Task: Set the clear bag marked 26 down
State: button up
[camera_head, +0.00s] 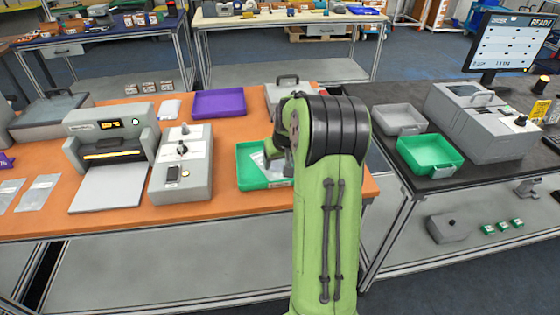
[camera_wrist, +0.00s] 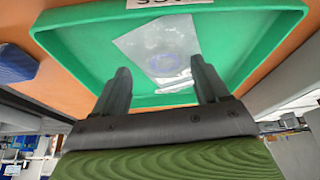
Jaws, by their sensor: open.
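A clear bag (camera_wrist: 160,48) with a blue mark lies inside a green tray (camera_wrist: 245,35) in the wrist view. I cannot read a 26 on it. My gripper (camera_wrist: 161,72) is open, with its two fingers apart near the bag's lower edge and nothing clamped between them. In the head view the bag (camera_head: 262,160) shows partly in the green tray (camera_head: 247,178) on the orange table, beside my arm. My arm hides the tray's right side and the gripper's fingers there.
A purple tray (camera_head: 219,103) and a grey device with a knob (camera_head: 182,172) stand near the green tray. A sealing machine (camera_head: 110,150) and more flat bags (camera_head: 38,194) are at left. A second green tray (camera_head: 430,155) stands on the dark table at right.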

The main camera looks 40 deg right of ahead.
jog(key=p+v, duration=0.2)
jog(key=v, duration=0.9)
jog(key=s+a+r+n, duration=0.1)
jog(key=s+a+r, duration=0.15)
jog(key=a, duration=0.55)
jog(key=s+a+r+n, duration=0.1)
jog(key=s+a+r, duration=0.15)
jog(key=a, duration=0.55)
jog(key=s+a+n+t+y, duration=0.1)
jog(key=s+a+n+y, duration=0.1)
jog(key=s+a, duration=1)
jog(key=shift+s+f+n+t, duration=0.4)
jog(key=shift+s+n, duration=0.3)
jog(key=shift+s, duration=0.4)
jog(key=shift+r+p, duration=1.2)
jog(key=shift+r, duration=0.05)
